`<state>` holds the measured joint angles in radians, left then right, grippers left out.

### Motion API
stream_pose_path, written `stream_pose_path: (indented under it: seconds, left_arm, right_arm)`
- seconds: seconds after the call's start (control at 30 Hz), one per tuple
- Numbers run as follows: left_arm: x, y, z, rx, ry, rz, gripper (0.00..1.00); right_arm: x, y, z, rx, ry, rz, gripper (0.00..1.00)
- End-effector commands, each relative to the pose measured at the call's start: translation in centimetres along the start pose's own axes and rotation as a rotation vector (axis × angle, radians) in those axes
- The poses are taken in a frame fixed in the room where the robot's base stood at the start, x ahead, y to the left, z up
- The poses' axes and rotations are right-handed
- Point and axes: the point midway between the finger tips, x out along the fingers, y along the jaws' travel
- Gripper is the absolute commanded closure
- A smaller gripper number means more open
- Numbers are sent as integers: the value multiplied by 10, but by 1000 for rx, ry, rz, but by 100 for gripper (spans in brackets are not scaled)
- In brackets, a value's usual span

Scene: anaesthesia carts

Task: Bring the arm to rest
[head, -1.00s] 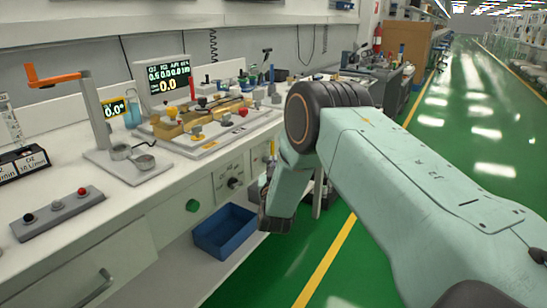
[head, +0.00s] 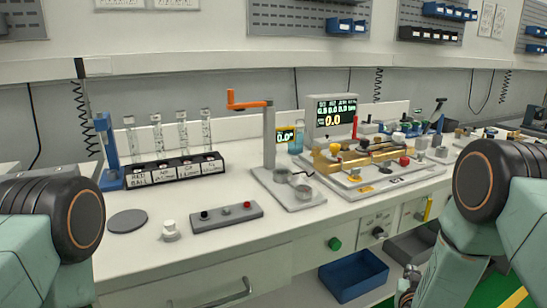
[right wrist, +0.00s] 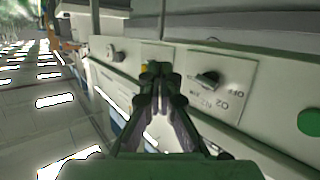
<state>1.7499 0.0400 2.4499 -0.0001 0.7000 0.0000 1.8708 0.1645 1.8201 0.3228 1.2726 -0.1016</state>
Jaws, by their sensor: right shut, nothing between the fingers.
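My right gripper (head: 408,285) hangs low at the right of the head view, in front of the bench's front panel and right of the blue bin. In the right wrist view, its two fingers (right wrist: 157,78) meet at the tips with nothing between them. That view shows the panel with a black knob (right wrist: 207,80) marked O2 ahead of the fingers. My right arm bends at the right edge of the head view. My left arm shows only at the left edge, and its gripper is out of view.
The white bench carries a rack of glass tubes (head: 175,169), a button box (head: 227,217), a stand with an orange crank (head: 249,102), a display (head: 334,116) and a valve board (head: 385,178). A blue bin (head: 353,277) sits below. Green floor shows at lower right.

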Motion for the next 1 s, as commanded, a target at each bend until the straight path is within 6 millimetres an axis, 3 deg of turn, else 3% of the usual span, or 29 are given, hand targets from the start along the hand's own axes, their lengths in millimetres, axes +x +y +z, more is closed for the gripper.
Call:
stream_pose_path:
  seconds: [0.03, 0.2, 0.3, 0.5, 0.6, 0.73, 0.83, 1.0]
  left_arm:
    - [0, 0, 0, 0, 0, 0, 60]
    - [-2, 0, 0, 0, 0, 0, 60]
    - [-3, 0, 0, 0, 0, 0, 60]
    - [-5, 0, 0, 0, 0, 0, 60]
    - [-6, 0, 0, 0, 0, 0, 60]
    - [-7, 0, 0, 0, 0, 0, 60]
    - [-8, 0, 0, 0, 0, 0, 60]
    - [-9, 0, 0, 0, 0, 0, 60]
  right_arm:
    - [-17, -4, 30, -16, -105, -36, 100]
    - [-86, -10, 118, -75, -438, -137, 100]
    - [-136, -7, 160, -116, -624, -182, 100]
    - [-250, 14, 219, -207, -974, -252, 100]
    - [-302, 27, 234, -252, -1115, -278, 100]
    - [-350, 41, 241, -297, -1233, -301, 100]
    - [-368, 48, 243, -318, -1270, -307, 100]
    - [-372, 50, 245, -326, -1280, -307, 100]
